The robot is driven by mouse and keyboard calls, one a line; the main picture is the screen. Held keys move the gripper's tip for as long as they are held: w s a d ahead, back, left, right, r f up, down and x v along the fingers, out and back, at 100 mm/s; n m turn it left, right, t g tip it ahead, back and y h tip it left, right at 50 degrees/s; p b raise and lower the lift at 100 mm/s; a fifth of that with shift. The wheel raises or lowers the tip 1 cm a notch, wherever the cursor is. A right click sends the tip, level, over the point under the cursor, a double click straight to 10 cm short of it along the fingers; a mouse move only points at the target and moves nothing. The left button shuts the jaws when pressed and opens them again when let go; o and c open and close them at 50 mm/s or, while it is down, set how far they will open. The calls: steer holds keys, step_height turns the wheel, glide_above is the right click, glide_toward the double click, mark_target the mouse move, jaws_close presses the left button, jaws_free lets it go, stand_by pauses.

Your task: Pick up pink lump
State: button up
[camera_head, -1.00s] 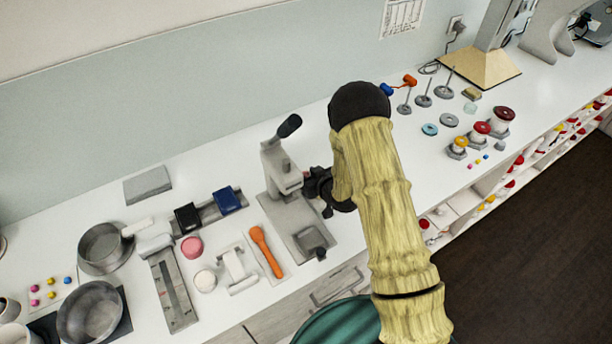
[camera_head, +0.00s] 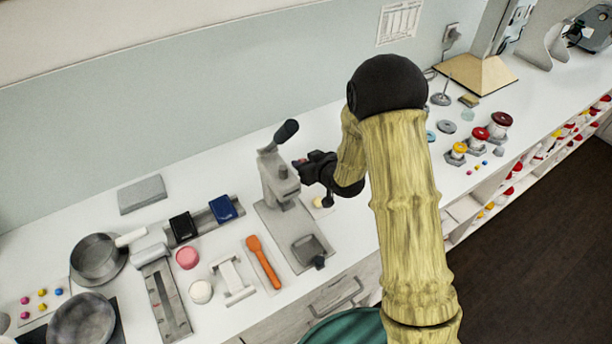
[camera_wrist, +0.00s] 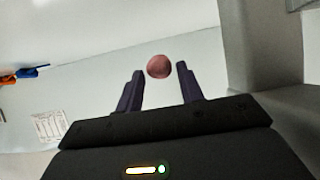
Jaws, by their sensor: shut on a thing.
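The pink lump (camera_wrist: 158,66) is a small, round, dull-pink ball. In the wrist view it sits between the tips of my two dark fingers. My gripper (camera_wrist: 160,72) is shut on it. In the head view my gripper (camera_head: 305,168) is just right of the grey lever press (camera_head: 277,180), apparently above the counter. Only a speck of pink shows at its tips there; the fingers hide most of the lump.
A larger pink disc (camera_head: 187,258) and a cream disc (camera_head: 201,291) lie on the white counter (camera_head: 345,245). An orange spoon (camera_head: 263,262), pans (camera_head: 97,258) and a grey slotted rail (camera_head: 166,300) are to the left. Weights and red-topped spools (camera_head: 480,138) stand to the right.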

step_height(320, 180, up, 19)
stand_by(0.7)
